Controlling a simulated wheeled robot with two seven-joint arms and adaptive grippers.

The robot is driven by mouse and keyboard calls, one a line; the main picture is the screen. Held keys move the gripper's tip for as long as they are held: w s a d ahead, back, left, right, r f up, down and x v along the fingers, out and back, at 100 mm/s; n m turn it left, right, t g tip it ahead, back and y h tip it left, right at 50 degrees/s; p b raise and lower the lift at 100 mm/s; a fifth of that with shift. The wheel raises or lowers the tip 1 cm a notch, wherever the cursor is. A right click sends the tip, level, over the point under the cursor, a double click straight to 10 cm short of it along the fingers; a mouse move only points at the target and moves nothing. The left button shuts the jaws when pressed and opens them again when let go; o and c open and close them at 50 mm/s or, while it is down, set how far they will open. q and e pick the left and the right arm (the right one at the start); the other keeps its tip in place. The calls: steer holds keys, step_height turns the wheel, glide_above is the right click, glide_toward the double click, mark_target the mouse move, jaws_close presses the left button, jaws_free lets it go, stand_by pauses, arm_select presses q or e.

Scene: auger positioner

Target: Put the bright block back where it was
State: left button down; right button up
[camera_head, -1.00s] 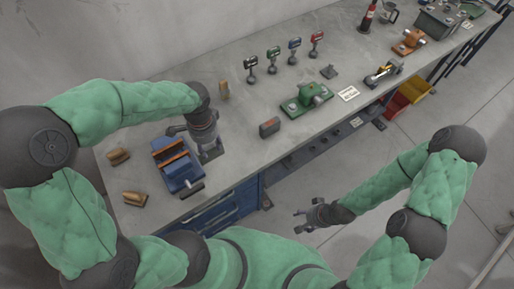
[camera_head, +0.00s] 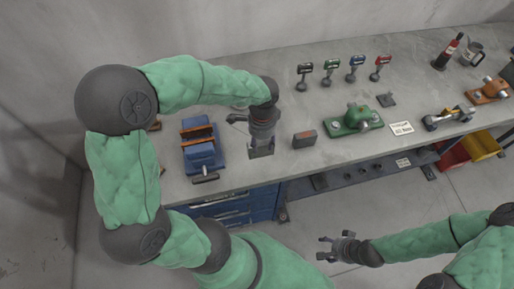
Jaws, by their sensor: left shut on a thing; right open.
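My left gripper (camera_head: 261,150) points down over the bench, between the blue vise and a dark block. It is shut on a small grey block, which I take for the bright block; the fingers mostly hide it. I cannot tell whether the block touches the bench. The blue vise (camera_head: 203,157) with orange-topped jaws stands just left of this gripper. The dark grey block (camera_head: 305,139) with a reddish mark stands close to its right. My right gripper (camera_head: 337,246) is open and empty, out over the floor in front of the bench.
A green vise (camera_head: 356,119) stands further right, beside a white card (camera_head: 401,128). Several small stands with coloured heads, one red (camera_head: 381,66), line the back of the bench (camera_head: 260,67). Tan pieces at the left are mostly hidden by my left arm. Blue drawers (camera_head: 234,206) are below.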

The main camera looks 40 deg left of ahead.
arm_select(q)
steer(key=shift+w+a+f+b, duration=0.15)
steer(key=shift+w+f+b, duration=0.15)
steer(key=shift+w+f, duration=1.25)
steer(key=shift+w+a+f+b, duration=0.1)
steer(key=shift+w+f+b, duration=0.15)
steer(key=shift+w+f, duration=1.25)
steer(key=shift+w+a+f+b, duration=0.15)
steer(key=shift+w+f+b, duration=0.15)
steer(key=shift+w+f, duration=1.25)
steer(key=shift+s+f, duration=0.55)
steer(key=shift+f, duration=0.05)
steer(key=c, duration=0.7)
jaws_free()
steer(key=shift+s+f, duration=0.1)
steer(key=shift+s, duration=0.05)
steer(key=shift+r, duration=0.3)
step_height(320, 180, up, 12)
steer(key=p, duration=0.1)
steer(key=shift+f+p, duration=0.15)
steer(key=shift+p, duration=0.25)
